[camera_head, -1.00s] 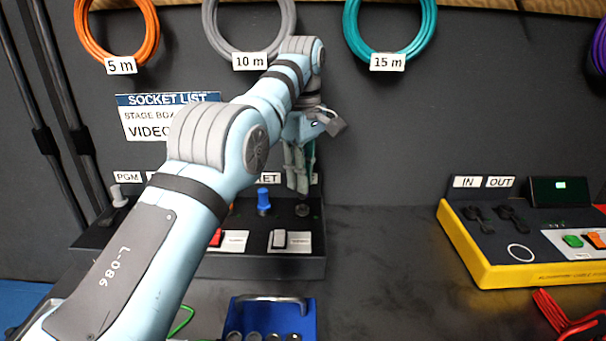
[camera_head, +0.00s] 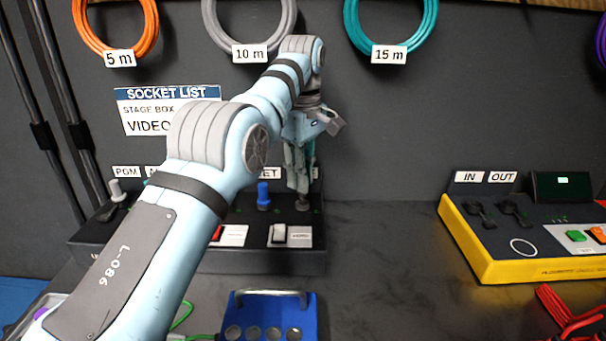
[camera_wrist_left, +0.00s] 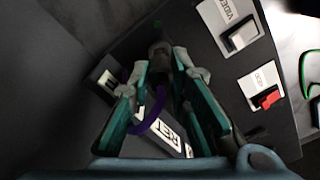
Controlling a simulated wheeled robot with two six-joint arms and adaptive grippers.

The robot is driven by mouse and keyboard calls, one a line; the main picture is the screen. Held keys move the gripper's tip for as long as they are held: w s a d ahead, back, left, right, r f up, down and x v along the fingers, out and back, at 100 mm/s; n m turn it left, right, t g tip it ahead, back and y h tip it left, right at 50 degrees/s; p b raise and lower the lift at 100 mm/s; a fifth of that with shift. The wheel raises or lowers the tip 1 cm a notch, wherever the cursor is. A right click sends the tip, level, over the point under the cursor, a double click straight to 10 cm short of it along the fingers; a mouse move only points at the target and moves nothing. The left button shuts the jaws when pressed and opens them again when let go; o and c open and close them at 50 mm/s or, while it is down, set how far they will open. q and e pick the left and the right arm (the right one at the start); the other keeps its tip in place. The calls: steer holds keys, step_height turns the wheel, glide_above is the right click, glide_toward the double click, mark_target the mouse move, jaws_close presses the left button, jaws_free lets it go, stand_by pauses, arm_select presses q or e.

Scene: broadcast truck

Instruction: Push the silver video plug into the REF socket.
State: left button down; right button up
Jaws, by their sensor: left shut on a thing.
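My left gripper (camera_head: 300,190) points down at the right end of the dark socket box (camera_head: 245,260). Its fingers are shut on a plug. In the left wrist view my fingers (camera_wrist_left: 166,62) close around a small dark grey plug end (camera_wrist_left: 159,48), mostly hidden between them. A purple loop of cable (camera_wrist_left: 158,112) hangs between the fingers. In the head view the fingertips are low, at the rightmost socket position. The socket is hidden, so I cannot tell how deep the plug sits. My right gripper is not in view.
A blue plug (camera_head: 263,196) stands upright just left of my gripper. A white rocker switch (camera_head: 279,234) is in front. A blue holder (camera_head: 268,333) lies nearer. A yellow-edged panel (camera_head: 480,262) stands at right, with clear bench between.

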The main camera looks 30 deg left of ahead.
arm_select(q)
steer(key=shift+f+b, duration=1.2)
steer(key=shift+f, duration=0.05)
stand_by(0.3)
steer(key=c, duration=1.4)
jaws_free()
steer(key=shift+r, duration=0.2)
